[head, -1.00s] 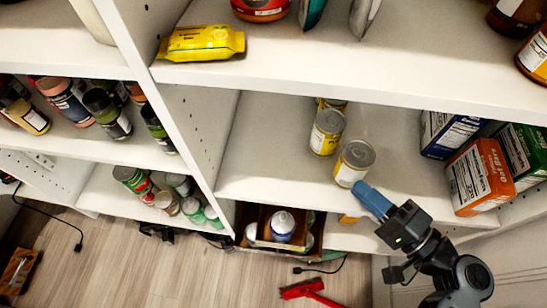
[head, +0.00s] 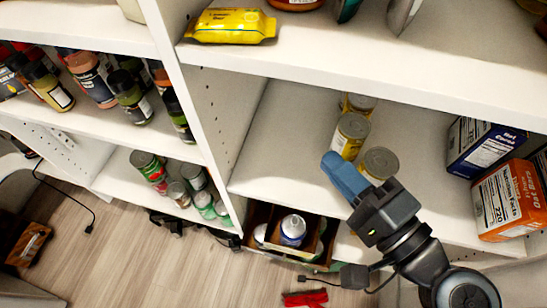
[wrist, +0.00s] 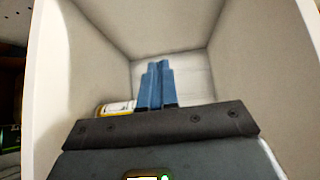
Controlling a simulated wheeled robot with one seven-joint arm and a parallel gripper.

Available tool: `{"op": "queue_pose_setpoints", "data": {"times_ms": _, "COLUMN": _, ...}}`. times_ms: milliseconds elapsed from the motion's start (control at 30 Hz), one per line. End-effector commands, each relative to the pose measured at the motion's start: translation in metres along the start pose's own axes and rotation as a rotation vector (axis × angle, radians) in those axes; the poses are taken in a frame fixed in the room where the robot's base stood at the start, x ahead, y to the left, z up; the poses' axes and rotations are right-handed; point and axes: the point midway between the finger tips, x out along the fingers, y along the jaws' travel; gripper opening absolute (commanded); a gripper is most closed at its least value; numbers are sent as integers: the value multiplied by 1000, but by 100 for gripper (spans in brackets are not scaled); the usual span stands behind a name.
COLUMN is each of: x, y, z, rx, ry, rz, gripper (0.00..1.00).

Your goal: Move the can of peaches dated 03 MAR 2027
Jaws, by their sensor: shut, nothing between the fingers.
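On the middle shelf in the head view, several silver-topped cans with yellow and white labels stand in a rough line: a front can (head: 379,164), a middle can (head: 349,136) and a back can (head: 360,102). No date is readable, so I cannot tell which one is dated 03 MAR 2027. My gripper (head: 334,163) has blue fingers pressed together and empty, at the left of the front can and partly covering it. In the wrist view the shut fingers (wrist: 155,68) point into the shelf bay, with part of one can (wrist: 115,108) at their left.
Boxes, one blue (head: 483,146) and one orange (head: 507,200), stand right of the cans. The shelf (head: 275,150) left of the cans is bare. An upper shelf (head: 350,65) overhangs, with a yellow packet (head: 232,25) on it. A white divider (head: 215,130) bounds the bay's left.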

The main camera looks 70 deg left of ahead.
Motion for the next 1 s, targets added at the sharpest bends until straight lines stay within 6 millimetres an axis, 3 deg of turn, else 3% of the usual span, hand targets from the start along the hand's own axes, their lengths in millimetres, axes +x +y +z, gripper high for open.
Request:
{"op": "queue_pose_setpoints", "data": {"times_ms": 200, "x": 35, "y": 2, "z": 36, "rx": 0, "ry": -4, "rz": 0, "gripper": 0}}
{"op": "queue_pose_setpoints", "data": {"times_ms": 433, "x": 62, "y": 1, "z": 62, "rx": -1, "ry": -3, "rz": 0, "gripper": 0}}
{"op": "queue_pose_setpoints", "data": {"times_ms": 900, "x": 71, "y": 0, "z": 71, "rx": 0, "ry": -1, "rz": 0, "gripper": 0}}
{"op": "queue_pose_setpoints", "data": {"times_ms": 1000, "x": 71, "y": 0, "z": 71, "rx": 0, "ry": -1, "rz": 0, "gripper": 10}}
